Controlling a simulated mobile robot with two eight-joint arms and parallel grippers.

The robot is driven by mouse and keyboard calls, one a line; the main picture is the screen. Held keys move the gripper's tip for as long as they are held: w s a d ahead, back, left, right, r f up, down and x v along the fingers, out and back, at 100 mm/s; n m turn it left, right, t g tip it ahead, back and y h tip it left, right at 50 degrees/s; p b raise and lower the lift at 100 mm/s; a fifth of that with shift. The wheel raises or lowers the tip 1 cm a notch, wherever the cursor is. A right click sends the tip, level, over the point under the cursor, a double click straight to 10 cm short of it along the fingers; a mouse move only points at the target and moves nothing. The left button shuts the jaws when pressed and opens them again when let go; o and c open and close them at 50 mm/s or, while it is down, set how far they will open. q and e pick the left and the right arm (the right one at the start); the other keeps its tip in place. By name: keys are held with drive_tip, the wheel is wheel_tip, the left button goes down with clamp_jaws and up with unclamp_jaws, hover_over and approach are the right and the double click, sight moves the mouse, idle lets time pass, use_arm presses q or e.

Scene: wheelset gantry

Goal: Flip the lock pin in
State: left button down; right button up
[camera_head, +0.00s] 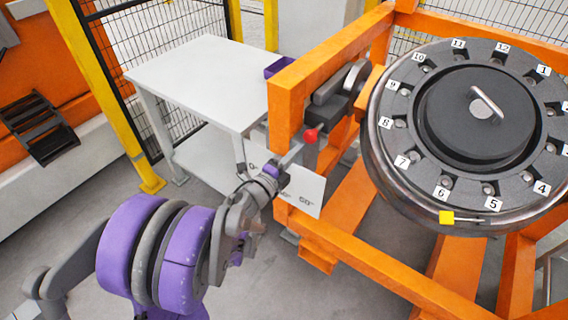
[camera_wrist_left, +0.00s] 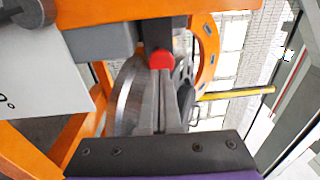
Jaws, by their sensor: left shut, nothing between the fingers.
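The lock pin shows as a red knob (camera_head: 310,136) on a dark grey lever at the left side of the orange gantry frame. In the left wrist view the red knob (camera_wrist_left: 162,59) is at the fingertips, below a dark bar. My left gripper (camera_head: 294,153) is shut with nothing between its fingers. Its fingertips (camera_wrist_left: 160,75) are at the red knob and overlap it in the picture; I cannot tell whether they touch. My right gripper is in neither view.
The orange frame (camera_head: 345,245) carries a large round numbered wheel (camera_head: 425,80) at the right. A white plate with angle marks (camera_head: 308,187) hangs beside the gripper. A white table (camera_head: 195,75) with a purple bin (camera_head: 279,66) stands behind, left of the frame.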

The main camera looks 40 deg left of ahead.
sight(307, 139)
use_arm(q)
drive_tip(key=shift+w+r, duration=0.1)
drive_tip(key=shift+w, duration=1.3)
drive_tip(key=shift+a, duration=0.1)
drive_tip(key=w, duration=0.4)
drive_tip(key=shift+a, duration=0.15)
drive_tip(key=shift+r, duration=0.1)
